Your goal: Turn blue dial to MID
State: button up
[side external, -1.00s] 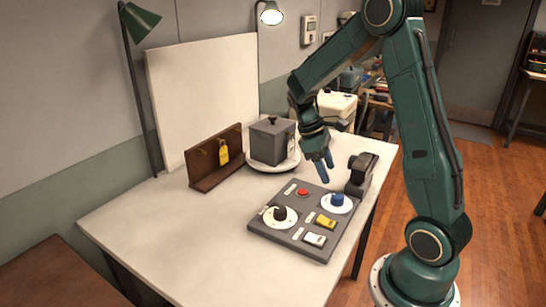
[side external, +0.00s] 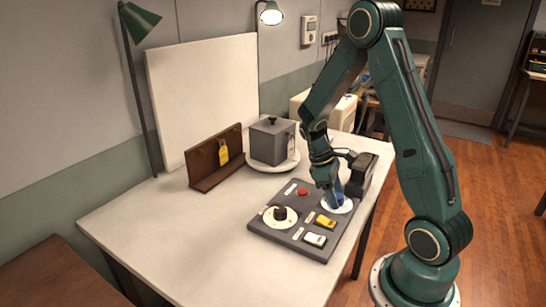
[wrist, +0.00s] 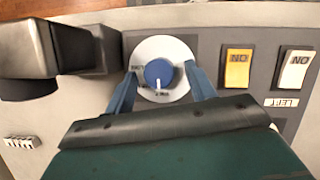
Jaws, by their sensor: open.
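My gripper (side external: 335,197) is open, low over the control panel (side external: 262,228). In the wrist view its two blue fingers stand on either side of the blue dial (wrist: 158,72), with a visible gap to the knob on each side. The dial sits on a round white plate (wrist: 143,50) with small printed labels. A white pointer line on the knob points toward the bottom of the wrist picture, near a label that is partly cut and hard to read. In the side view the fingers mostly hide the dial, and the white plate (side external: 344,210) shows around them.
The panel also has a black dial (side external: 280,212), a red button (side external: 303,191), a yellow switch (side external: 326,221) and a white switch (side external: 315,239). A black device (side external: 360,174) stands close behind the blue dial. The table's left front (side external: 200,240) is clear.

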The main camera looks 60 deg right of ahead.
jog(key=c, duration=1)
jog(key=shift+m, duration=0.3)
jog(key=m+y, duration=0.1)
jog(key=m, duration=0.2)
jog(key=shift+d+m+y, duration=0.2)
jog(key=shift+m+y, duration=0.2)
jog(key=shift+d+m+y, duration=0.15)
jog(key=shift+m+y, duration=0.55)
jog(key=shift+m, duration=1.3)
jog(key=o, duration=1)
